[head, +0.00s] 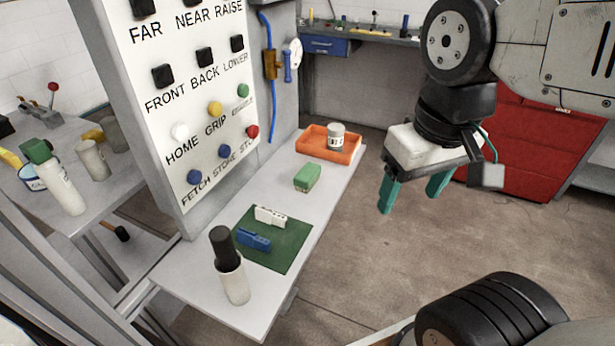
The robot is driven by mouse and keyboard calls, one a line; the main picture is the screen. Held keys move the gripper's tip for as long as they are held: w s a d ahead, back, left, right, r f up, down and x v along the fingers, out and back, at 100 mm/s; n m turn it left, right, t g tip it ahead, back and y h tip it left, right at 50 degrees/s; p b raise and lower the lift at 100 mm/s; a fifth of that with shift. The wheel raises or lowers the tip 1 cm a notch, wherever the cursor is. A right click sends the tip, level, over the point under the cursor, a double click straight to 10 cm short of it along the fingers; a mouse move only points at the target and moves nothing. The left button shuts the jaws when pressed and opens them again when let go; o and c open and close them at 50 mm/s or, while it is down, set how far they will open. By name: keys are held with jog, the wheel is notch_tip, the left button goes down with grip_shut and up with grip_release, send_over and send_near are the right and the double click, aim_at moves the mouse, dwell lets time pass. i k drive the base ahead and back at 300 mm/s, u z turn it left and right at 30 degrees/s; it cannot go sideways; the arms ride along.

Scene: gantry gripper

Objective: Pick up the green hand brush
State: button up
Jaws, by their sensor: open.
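The green hand brush (307,177) appears as a small, block-like green thing lying on the narrow grey table, between the orange tray and the green mat. Its underside is hidden. My gripper (411,203) has two teal fingers, spread apart and pointing down. It is open and empty. In the picture it is to the right of the brush and beyond the table's right edge, over the floor, well apart from the brush.
The orange tray (349,154) holds a white labelled jar (336,136). The green mat (285,254) carries a white piece (270,216) and a blue piece (252,239). A black-topped bottle (230,273) stands near the front. A button panel (173,60) rises along the table's left side.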

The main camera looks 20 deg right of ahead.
aim_at(304, 182)
jog(key=z, duration=0.4)
jog(key=k, duration=0.5)
jog(key=z, duration=0.85)
jog(key=i, duration=0.8)
jog(key=u, duration=1)
jog(key=i, duration=0.25)
jog(key=u, duration=0.2)
